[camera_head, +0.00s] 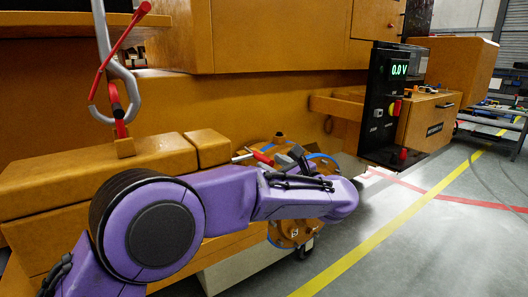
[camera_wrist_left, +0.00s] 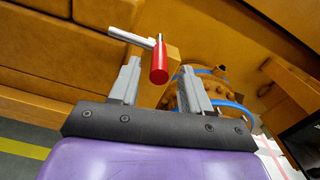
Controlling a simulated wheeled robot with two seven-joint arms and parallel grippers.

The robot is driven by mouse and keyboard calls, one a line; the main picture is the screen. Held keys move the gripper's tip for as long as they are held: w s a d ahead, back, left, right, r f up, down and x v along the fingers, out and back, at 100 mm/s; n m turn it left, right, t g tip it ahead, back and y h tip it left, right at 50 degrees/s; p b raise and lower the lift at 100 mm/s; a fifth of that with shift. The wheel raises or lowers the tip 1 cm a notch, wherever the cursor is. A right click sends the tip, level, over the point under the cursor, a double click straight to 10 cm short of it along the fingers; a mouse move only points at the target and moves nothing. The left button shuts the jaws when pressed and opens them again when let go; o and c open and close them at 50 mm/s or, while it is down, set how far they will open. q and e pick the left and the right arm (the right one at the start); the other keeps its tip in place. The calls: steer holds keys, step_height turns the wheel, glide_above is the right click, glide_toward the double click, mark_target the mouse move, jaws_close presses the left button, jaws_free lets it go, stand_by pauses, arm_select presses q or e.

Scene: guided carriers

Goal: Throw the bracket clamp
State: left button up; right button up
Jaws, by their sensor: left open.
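The bracket clamp appears to be the small lever with a red handle (camera_head: 262,157) and a grey rod, beside the orange round fitting. In the left wrist view its red handle (camera_wrist_left: 158,62) stands between the two fingertips, with the pale rod reaching to the left. My left gripper (camera_head: 281,158) is open around or just short of the handle; the wrist view (camera_wrist_left: 160,82) shows gaps on both sides. I cannot tell how deep the handle sits between the fingers. The clamp's base is partly hidden by my gripper. My right gripper is not in view.
A large grey hook with a red lever (camera_head: 118,85) stands at the upper left. A blue cable loops around the orange round fitting (camera_head: 282,232). A black panel reading 0.0 V (camera_head: 381,105) stands to the right. The floor at the right is open, with yellow and red lines.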

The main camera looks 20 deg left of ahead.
mark_target(257, 154)
arm_select(q)
steer(key=x, duration=0.2)
steer(key=p+x, duration=0.1)
steer(key=x, duration=0.1)
steer(key=shift+s+r, duration=0.1)
steer(key=shift+r, duration=0.1)
steer(key=shift+a+f, duration=0.15)
steer(key=shift+a, duration=0.05)
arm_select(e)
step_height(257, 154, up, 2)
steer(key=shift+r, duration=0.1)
arm_select(q)
jaws_close()
